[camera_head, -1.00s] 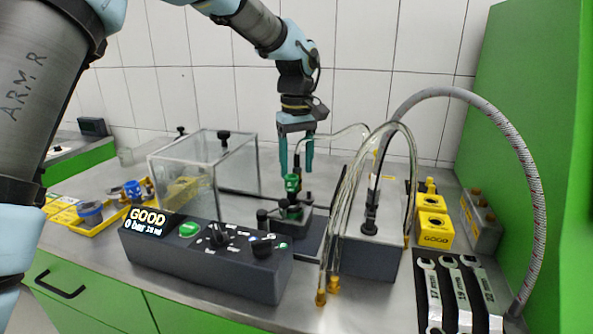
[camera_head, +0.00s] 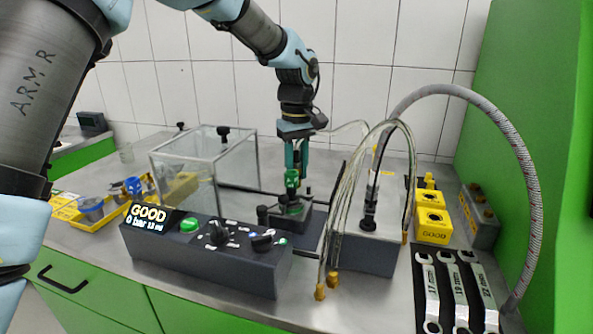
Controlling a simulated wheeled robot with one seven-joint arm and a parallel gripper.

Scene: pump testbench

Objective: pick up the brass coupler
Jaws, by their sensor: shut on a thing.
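Brass-coloured fittings hang at the lower ends of clear hoses, one (camera_head: 320,292) at the front of the bench and another (camera_head: 333,278) just behind it. I cannot tell which is the task's brass coupler. My gripper (camera_head: 295,170) is well behind and above them, over a dark fixture (camera_head: 290,222). Its teal fingers are close together on a green part (camera_head: 292,180) above the fixture. I cannot tell whether the green part is clear of the fixture.
A control box (camera_head: 205,250) showing "GOOD" stands in front of the fixture. A clear-walled tank (camera_head: 185,165) is left of it. Looped hoses (camera_head: 340,200) rise close on the right. Wrenches (camera_head: 455,290) lie at the front right, near a yellow block (camera_head: 433,225).

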